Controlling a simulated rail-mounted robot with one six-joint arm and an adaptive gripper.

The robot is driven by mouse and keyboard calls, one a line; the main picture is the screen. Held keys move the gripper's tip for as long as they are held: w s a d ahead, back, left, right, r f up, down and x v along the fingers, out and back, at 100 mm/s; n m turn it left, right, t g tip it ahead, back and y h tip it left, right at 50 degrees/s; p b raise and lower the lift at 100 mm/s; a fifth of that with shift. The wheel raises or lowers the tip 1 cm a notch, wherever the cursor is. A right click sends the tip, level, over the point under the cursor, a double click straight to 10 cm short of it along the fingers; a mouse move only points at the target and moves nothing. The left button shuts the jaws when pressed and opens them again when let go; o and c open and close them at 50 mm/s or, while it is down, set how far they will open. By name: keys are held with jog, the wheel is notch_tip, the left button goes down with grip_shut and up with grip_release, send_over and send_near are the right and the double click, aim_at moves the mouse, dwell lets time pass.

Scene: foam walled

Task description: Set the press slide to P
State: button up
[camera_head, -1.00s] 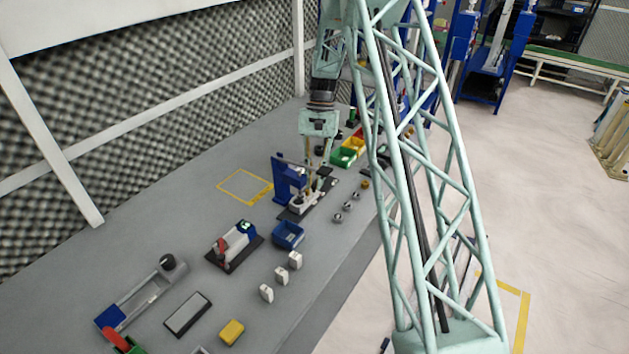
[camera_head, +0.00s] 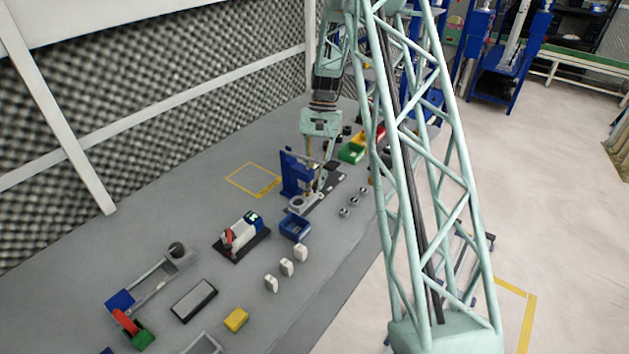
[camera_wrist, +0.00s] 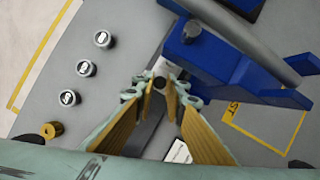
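The blue press (camera_head: 292,176) stands on the bench, and its blue frame (camera_wrist: 225,65) fills the upper right of the wrist view. Its grey slide (camera_head: 302,204) with a round, ringed end sits low in front of the press on a dark base. My gripper (camera_head: 319,187) points down at the slide's rear part, beside the press. In the wrist view my gripper's tan finger pads (camera_wrist: 165,95) close around a dark round knob (camera_wrist: 159,82). A white plate lies partly hidden under the right finger. I cannot read a P mark in either view.
A blue bin (camera_head: 295,228) stands just in front of the slide. Several small grey cylinders (camera_wrist: 83,68) and a brass one (camera_wrist: 52,130) stand beside the press. A yellow outlined square (camera_head: 252,179) lies behind it. Green (camera_head: 351,153) and other bins stand farther back.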

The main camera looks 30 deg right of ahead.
jog(key=o, duration=0.5)
jog(key=shift+a, duration=0.35)
jog(key=shift+d, duration=0.1)
jog(key=shift+d+r, duration=0.1)
jog(key=shift+w+d+r, duration=0.15)
jog(key=shift+w+r, duration=0.05)
jog(key=shift+r, duration=0.25)
jog(key=v, duration=1)
jog(key=shift+r, duration=0.4)
